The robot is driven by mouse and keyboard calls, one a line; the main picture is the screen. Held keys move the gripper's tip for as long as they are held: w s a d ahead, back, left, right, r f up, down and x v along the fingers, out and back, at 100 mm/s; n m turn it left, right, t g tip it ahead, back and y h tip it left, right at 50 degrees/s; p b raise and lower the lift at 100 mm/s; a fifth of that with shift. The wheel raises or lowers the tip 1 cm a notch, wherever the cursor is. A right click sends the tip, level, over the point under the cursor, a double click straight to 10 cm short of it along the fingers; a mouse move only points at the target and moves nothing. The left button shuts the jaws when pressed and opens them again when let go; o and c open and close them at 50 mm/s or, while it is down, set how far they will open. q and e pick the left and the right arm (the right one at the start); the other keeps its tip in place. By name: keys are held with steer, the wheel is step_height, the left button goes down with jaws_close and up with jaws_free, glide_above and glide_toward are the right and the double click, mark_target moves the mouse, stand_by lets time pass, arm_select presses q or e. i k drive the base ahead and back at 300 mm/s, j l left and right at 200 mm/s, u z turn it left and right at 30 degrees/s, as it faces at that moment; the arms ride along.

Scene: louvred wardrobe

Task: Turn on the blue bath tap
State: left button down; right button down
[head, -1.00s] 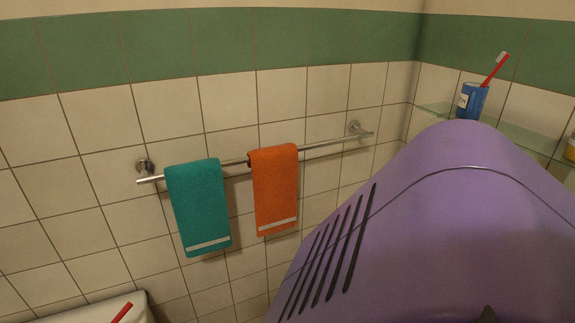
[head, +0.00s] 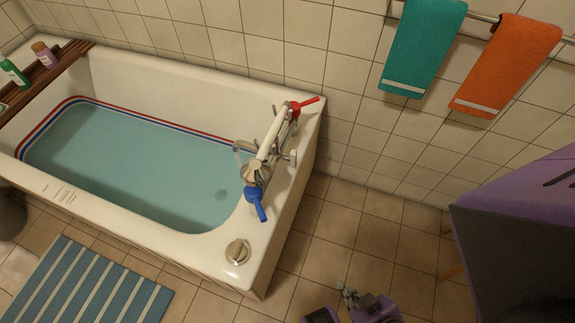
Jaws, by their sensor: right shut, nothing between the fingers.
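The blue bath tap (head: 256,202) is a blue lever at the near end of the mixer on the bathtub's right rim. Its lever points down and slightly right in the head view. The red tap (head: 305,105) is at the mixer's far end, its lever pointing right. The chrome and white mixer (head: 270,140) lies between them. My right gripper (head: 345,291) is shut and empty at the bottom edge, over the floor. It is to the right of and below the blue tap, clearly apart from it. My left gripper is out of view.
The white bathtub (head: 285,225) holds water, with a round metal knob (head: 237,251) on its near right corner. A striped mat (head: 85,285) lies in front. Teal (head: 422,45) and orange (head: 505,65) towels hang at upper right. Tiled floor beside the tub is clear. A large purple shape blocks the right edge.

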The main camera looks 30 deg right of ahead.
mark_target(253, 195)
steer(key=k+j+z, duration=0.1)
steer(key=j, duration=0.3)
steer(key=k+j+z, duration=0.1)
steer(key=j, duration=0.25)
steer(key=k+j+z, duration=0.1)
steer(key=j, duration=0.3)
steer(key=k+j+z, duration=0.1)
steer(key=k+j, duration=0.15)
steer(key=i+l, duration=0.35)
